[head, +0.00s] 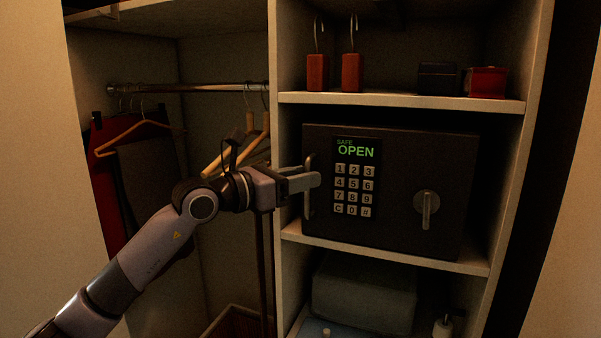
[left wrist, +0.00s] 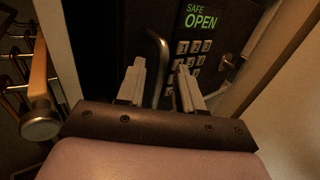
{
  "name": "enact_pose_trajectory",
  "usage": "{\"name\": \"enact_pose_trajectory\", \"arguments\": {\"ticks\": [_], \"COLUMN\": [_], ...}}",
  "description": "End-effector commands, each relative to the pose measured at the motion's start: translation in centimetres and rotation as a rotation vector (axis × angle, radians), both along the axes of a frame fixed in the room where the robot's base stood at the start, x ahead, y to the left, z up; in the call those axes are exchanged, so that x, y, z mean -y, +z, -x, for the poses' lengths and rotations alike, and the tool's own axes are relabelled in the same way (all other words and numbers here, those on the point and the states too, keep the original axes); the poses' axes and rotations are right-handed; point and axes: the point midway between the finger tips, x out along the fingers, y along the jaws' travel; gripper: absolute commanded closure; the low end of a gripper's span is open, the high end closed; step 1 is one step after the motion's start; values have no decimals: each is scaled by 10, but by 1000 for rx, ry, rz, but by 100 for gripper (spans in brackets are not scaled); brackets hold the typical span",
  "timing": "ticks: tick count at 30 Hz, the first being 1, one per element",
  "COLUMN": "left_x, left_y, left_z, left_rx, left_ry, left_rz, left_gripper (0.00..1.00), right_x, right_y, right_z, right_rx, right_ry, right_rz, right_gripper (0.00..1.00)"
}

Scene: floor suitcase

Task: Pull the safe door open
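The dark safe (head: 400,150) sits on the middle shelf, its door seemingly closed. Its keypad panel (head: 355,180) shows green "SAFE OPEN", also readable in the left wrist view (left wrist: 203,20). A vertical bar handle (head: 309,160) is at the door's left side, partly hidden by my gripper. A round knob with a lever (head: 427,205) is on the right. My left gripper (head: 308,182) is at the handle. In the left wrist view its fingers (left wrist: 161,78) are apart, with the handle (left wrist: 158,50) showing between them, nearer the left finger. Contact cannot be told. My right gripper is not in view.
The shelf unit's left upright (head: 288,270) is close beside the handle. Hangers (head: 135,130) and clothes hang from a rail (head: 190,88) at left. Two red hanging blocks (head: 351,72) and small boxes (head: 487,82) are on the shelf above. A grey case (head: 365,295) is below.

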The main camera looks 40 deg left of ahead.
Motion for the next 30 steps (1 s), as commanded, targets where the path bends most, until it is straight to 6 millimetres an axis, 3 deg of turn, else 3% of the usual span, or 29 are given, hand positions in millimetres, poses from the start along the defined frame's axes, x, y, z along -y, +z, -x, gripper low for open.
{"name": "enact_pose_trajectory", "arguments": {"ticks": [9,12,13,30], "left_x": [1,1,1,1], "left_y": [-1,-1,-1,0], "left_z": [-2,-2,-2,-2], "left_rx": [0,0,0,0], "left_ry": [0,0,0,0], "left_rz": [-1,0,0,0], "left_gripper": [64,96,100,100], "right_x": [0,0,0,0], "right_y": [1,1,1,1], "right_z": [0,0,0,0], "right_rx": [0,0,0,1], "right_ry": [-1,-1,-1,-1], "right_rz": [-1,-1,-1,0], "right_gripper": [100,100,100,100]}}
